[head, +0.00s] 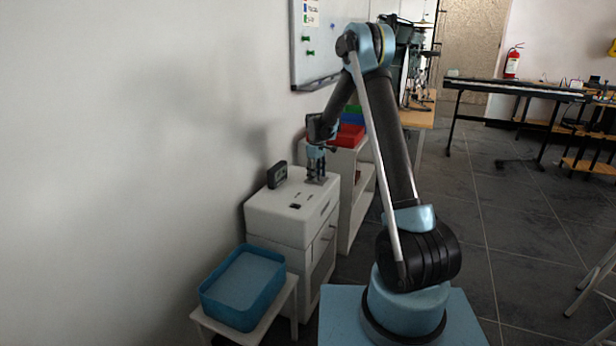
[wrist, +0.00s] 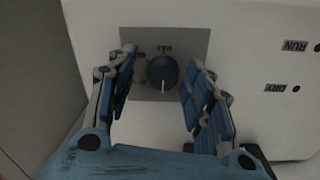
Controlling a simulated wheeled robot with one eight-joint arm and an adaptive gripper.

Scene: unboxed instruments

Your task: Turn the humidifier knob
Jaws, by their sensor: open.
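The humidifier appears to be the white box (head: 272,222) on the stand by the wall in the head view. Its round dark knob (wrist: 162,72) sits on a grey square panel (wrist: 192,40) in the wrist view. A pale pointer line on the knob points toward the bottom of the picture. Small dark marks surround the knob. My gripper (head: 317,178) is over the far right part of the box top and hides the knob there. In the wrist view my gripper (wrist: 160,62) is open, one finger on each side of the knob, with visible gaps to both.
A small dark display device (head: 277,175) stands on the box top, left of my gripper. Labels RUN (wrist: 295,46) and another beside small dark dots lie right of the knob. A blue bin (head: 243,290) sits in front, and a white shelf with red bins (head: 348,137) stands behind.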

